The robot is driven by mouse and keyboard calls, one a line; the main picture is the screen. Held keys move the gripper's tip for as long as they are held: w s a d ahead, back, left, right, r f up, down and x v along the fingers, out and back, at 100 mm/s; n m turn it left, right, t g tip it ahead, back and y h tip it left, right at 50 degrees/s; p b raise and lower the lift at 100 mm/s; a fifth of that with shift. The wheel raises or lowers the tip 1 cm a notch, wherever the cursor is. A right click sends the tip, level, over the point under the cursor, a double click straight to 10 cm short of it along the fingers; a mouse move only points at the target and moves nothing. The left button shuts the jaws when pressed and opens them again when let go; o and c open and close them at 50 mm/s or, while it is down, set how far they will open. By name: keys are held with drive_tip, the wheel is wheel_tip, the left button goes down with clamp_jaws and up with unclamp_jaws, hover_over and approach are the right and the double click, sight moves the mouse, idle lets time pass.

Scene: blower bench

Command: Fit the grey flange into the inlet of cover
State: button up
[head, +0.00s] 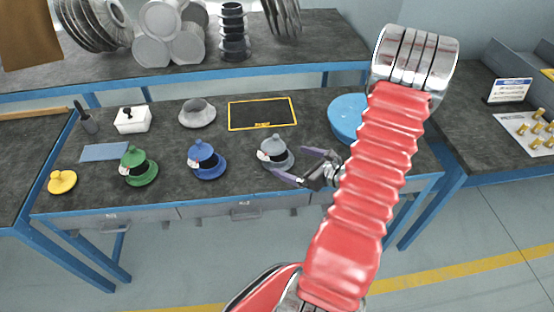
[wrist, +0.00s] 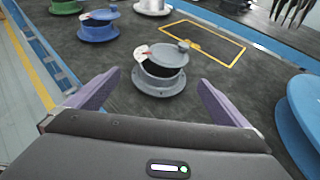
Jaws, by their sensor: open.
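The grey flange (head: 275,160) stands upright on the dark bench, with a black band round its middle and a small white and red tag. It also shows in the wrist view (wrist: 160,84), where its round base and knobbed top are visible. My gripper (head: 293,163) is open and empty just right of the flange. In the wrist view my gripper (wrist: 156,82) has its purple fingers spread, with the flange ahead between them, apart from both. A silver-grey collared piece (head: 197,118), possibly the cover, sits behind and left; only its lower edge shows in the wrist view.
A blue flange (head: 208,170), a green flange (head: 140,176) and a yellow knob (head: 62,182) line the front left. A yellow-outlined rectangle (head: 262,114) behind is empty.

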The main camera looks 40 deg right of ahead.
sight(278, 159)
drive_tip(key=shift+x, duration=1.45)
drive_tip(key=shift+x, duration=2.6)
drive_tip(key=shift+d, duration=0.1)
drive_tip(key=c, duration=1)
drive_tip(key=shift+c, duration=0.2)
